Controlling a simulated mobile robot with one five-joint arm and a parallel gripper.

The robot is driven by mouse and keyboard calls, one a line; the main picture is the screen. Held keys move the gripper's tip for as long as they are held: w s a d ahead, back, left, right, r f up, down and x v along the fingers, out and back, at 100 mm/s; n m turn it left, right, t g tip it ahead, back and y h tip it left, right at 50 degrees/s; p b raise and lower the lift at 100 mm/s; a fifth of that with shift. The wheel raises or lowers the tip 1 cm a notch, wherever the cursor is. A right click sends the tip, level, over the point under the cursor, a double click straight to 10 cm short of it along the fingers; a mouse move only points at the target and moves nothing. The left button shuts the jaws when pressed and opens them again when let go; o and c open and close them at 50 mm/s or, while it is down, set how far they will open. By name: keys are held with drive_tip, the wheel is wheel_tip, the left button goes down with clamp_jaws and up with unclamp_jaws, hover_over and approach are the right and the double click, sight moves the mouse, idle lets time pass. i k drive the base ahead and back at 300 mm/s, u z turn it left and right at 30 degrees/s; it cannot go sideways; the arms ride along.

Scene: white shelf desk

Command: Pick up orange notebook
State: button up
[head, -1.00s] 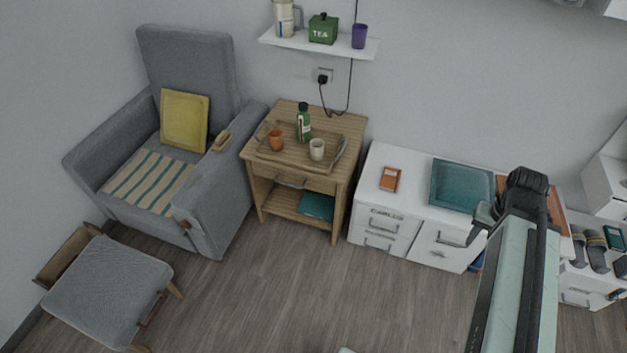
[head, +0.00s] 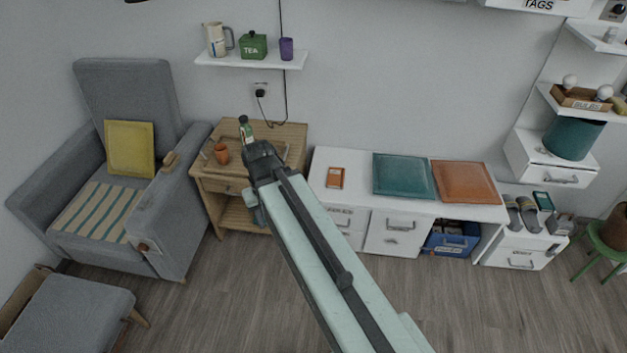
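A small orange notebook (head: 335,178) with a pale patch lies flat on the left part of the white low bench (head: 391,207). It is fully in view, and nothing touches it. My arm reaches up from the bottom of the head view. My gripper (head: 258,160) at its end appears over the front of the wooden side table, left of the notebook and apart from it. The arm hides part of the table and its tray. The fingers are too small and dark to show whether they are open or shut.
A teal cushion (head: 402,175) and an orange cushion (head: 465,182) lie right of the notebook. The wooden side table (head: 290,133) holds a green bottle (head: 246,132) and an orange cup (head: 222,154). A grey armchair (head: 120,72) stands left. The floor in front is clear.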

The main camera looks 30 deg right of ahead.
sight(335, 179)
drive_tip(key=u, duration=0.15)
drive_tip(key=i, duration=1)
drive_tip(key=z, duration=0.1)
